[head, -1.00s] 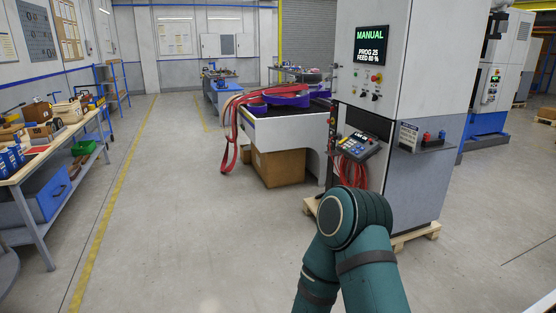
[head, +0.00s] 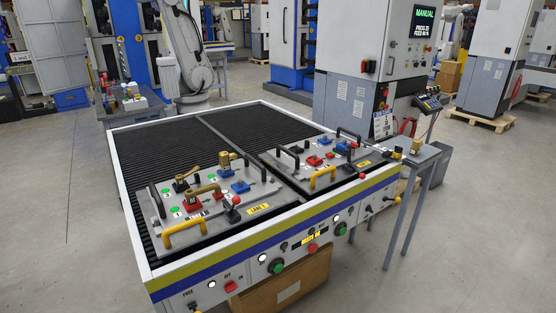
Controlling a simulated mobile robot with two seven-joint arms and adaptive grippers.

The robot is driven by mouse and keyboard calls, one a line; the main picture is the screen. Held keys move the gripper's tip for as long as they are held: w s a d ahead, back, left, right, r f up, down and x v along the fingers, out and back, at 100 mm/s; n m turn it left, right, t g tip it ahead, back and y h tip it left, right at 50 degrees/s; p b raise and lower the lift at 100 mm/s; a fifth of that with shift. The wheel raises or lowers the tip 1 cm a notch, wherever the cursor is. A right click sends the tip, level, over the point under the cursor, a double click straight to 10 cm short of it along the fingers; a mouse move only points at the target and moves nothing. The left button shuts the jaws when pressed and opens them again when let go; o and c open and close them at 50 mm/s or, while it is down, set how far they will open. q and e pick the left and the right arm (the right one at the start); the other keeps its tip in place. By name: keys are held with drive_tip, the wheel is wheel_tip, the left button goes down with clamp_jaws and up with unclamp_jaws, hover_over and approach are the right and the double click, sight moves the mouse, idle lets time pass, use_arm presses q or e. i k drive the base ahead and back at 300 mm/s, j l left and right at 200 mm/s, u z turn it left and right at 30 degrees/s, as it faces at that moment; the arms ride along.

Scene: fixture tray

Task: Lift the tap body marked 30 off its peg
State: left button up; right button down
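Brass tap bodies stand on the left fixture tray (head: 225,215). One brass tap body (head: 205,189) is above a red block near the front, and another brass piece (head: 224,160) stands at the back beside blue blocks. A darker brass-and-black piece (head: 184,178) is at the left. Another small brass part (head: 416,146) is on the side stand at the right. The markings are too small to read, so I cannot tell which is 30. Neither of my grippers is in view.
The trays rest on a black slatted bed with a white frame (head: 128,190). A right fixture tray (head: 345,172) holds red and blue blocks. Yellow and black handles stick up from both trays. A control cabinet (head: 365,75) stands behind; floor is clear at front left.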

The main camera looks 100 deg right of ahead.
sight(225, 158)
drive_tip(key=z, duration=3.3)
